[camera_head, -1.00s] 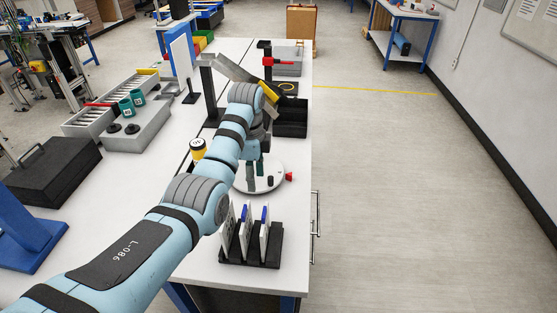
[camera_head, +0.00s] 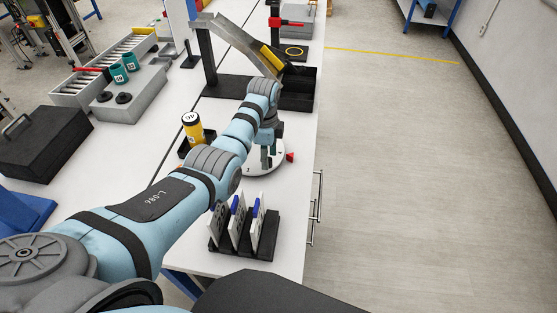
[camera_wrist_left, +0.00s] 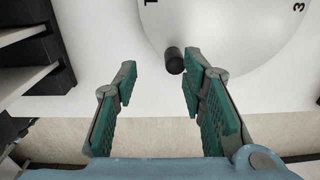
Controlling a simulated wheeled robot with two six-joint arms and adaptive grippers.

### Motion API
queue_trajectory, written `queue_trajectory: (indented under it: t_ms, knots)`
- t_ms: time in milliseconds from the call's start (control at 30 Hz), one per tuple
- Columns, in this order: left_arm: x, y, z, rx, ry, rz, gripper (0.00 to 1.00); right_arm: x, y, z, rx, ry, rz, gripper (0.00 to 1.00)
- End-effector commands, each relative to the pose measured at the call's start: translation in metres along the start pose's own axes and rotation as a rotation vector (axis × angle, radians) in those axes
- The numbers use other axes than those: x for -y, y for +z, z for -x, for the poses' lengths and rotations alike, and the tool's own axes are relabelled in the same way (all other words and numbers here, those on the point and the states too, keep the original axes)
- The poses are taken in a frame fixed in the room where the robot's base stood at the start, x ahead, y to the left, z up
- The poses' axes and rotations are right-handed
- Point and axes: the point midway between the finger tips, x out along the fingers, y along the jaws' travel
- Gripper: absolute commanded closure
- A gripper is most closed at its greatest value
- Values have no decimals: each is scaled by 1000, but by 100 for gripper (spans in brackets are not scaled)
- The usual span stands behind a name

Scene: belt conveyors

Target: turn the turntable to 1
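The turntable is a round white disc (camera_head: 279,162) on the white bench, partly hidden behind my left arm in the head view. A red pointer (camera_head: 290,157) stands at its right edge. In the wrist view the disc (camera_wrist_left: 235,30) fills the top, with a "3" at upper right and a cut-off mark at upper left. A short black peg (camera_wrist_left: 174,60) stands near its rim. My left gripper (camera_head: 268,152) is low at the disc. In the wrist view the left gripper (camera_wrist_left: 161,78) is open, the peg just ahead of the gap, close to the right fingertip. My right gripper is out of view.
A black rack (camera_head: 262,243) with several white plates stands in front. Behind are a sloped chute (camera_head: 236,45) and a black bin (camera_head: 298,90). The floor right of the bench is clear.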

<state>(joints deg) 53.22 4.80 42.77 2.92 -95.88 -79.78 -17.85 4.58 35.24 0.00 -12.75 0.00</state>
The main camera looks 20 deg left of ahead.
Motion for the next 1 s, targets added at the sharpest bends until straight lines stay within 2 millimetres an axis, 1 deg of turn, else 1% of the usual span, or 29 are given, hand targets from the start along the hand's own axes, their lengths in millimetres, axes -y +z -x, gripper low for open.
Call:
queue_trajectory:
  t_ms: [33,133,200,333,433,533,667,700,767,1000]
  knots:
    - [0,3,-14,1,1,6,62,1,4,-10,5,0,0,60]
    - [1,7,-29,1,2,13,62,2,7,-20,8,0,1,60]
    - [0,7,-32,2,4,14,62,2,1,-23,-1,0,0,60]
    - [0,7,-32,1,3,14,62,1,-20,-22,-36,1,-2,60]
    - [0,6,-31,1,4,13,62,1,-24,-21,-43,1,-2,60]
    - [0,7,-30,1,4,13,78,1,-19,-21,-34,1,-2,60]
    - [0,7,-30,1,4,13,98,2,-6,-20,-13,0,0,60]
    - [0,6,-30,1,4,13,100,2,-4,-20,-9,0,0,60]
    - [0,6,-30,1,4,13,100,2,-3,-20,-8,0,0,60]
    - [1,6,-30,1,3,9,100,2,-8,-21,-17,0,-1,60]
